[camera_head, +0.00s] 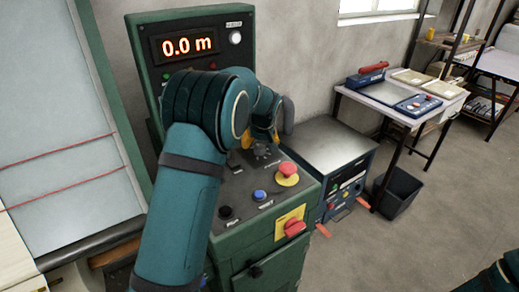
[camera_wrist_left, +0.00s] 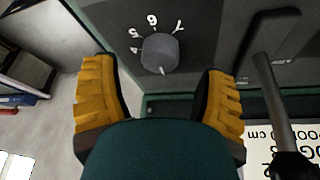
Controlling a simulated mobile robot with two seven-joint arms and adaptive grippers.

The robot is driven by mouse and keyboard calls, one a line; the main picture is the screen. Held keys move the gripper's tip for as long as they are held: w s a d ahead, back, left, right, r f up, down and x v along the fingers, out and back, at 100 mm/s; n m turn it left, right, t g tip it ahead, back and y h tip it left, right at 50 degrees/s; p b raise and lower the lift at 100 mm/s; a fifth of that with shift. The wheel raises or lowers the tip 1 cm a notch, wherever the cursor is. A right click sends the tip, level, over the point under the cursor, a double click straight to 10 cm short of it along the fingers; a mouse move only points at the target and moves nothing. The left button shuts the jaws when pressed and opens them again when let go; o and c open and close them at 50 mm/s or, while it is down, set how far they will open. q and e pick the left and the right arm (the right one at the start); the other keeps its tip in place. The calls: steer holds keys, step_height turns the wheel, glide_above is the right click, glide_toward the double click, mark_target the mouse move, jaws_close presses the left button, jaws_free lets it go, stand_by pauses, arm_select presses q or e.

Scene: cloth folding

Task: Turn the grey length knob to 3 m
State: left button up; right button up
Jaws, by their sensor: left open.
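The grey length knob (camera_wrist_left: 160,52) shows in the left wrist view on a dark panel, with a white pointer mark at its lower edge. White numerals, among them 4, 5, 6 and 7, curve around it. My left gripper (camera_wrist_left: 158,75) is open, its yellow fingers on either side of the knob in this view and apart from it. In the head view the left gripper (camera_head: 260,140) is over the back of the console's sloping panel, and my arm hides most of the knob there. The display (camera_head: 188,46) reads 0.0 m. My right gripper is not seen.
The green console (camera_head: 228,190) also carries a red mushroom button (camera_head: 288,170), a blue button (camera_head: 259,195) and a black one (camera_head: 225,212). A grey-handled lever (camera_head: 288,114) stands close right of the gripper. A metal-topped cabinet (camera_head: 328,140) is to the right.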

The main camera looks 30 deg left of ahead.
mark_target(259, 147)
arm_select(q)
steer(key=shift+x, duration=1.75)
steer(key=c, duration=1.2)
